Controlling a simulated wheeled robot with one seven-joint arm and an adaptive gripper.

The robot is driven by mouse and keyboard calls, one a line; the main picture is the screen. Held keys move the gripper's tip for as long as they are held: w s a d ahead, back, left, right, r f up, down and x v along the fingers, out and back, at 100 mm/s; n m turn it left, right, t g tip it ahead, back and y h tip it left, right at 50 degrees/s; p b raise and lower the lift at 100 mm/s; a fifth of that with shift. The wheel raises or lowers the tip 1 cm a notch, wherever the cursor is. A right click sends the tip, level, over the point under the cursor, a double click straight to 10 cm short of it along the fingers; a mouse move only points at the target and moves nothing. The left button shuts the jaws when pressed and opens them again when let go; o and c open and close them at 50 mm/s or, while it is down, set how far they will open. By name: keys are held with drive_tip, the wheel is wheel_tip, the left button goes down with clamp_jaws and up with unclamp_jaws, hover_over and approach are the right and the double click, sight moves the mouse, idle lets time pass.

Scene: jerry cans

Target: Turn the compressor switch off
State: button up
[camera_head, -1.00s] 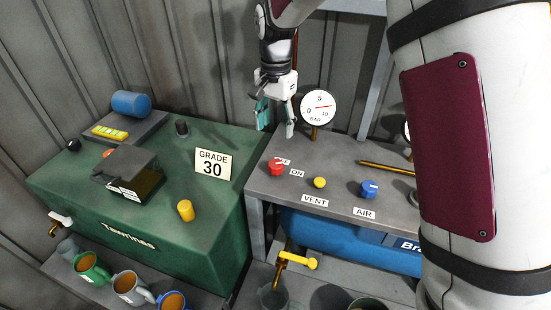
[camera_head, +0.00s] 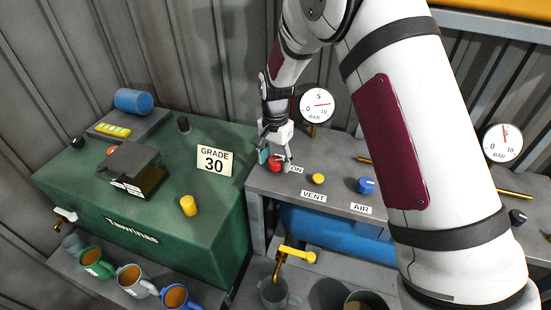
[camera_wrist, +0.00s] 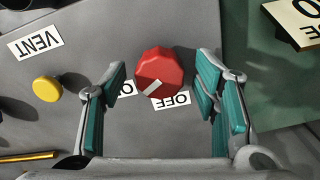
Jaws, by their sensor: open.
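The red compressor switch knob (camera_head: 275,166) sits at the left end of the grey bench top, partly hidden by my gripper. In the wrist view the red knob (camera_wrist: 160,66) carries a white pointer mark, slanting toward the gap between the upside-down OFF label (camera_wrist: 171,101) and the partly hidden ON label (camera_wrist: 127,88). My gripper (camera_head: 275,158) is low over the knob. In the wrist view my gripper (camera_wrist: 163,82) is open, with one teal-padded finger to each side of the knob and visible gaps between. I cannot tell whether the fingertips are level with the knob.
A yellow vent knob (camera_head: 318,178) and a blue air knob (camera_head: 366,185) stand right of the switch. A pressure gauge (camera_head: 317,105) stands behind. A green machine (camera_head: 100,205) with a GRADE 30 sign (camera_head: 214,160) is at left. Mugs (camera_head: 131,283) stand in front.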

drive_tip(key=c, duration=1.2)
drive_tip(key=shift+o, duration=0.2)
drive_tip(key=shift+n, duration=0.4)
drive_tip(key=n+b, duration=0.2)
drive_tip(key=n, duration=0.3)
drive_tip(key=shift+n, duration=0.3)
drive_tip(key=n+b, duration=0.2)
drive_tip(key=n, duration=0.3)
drive_tip(key=shift+n, duration=0.4)
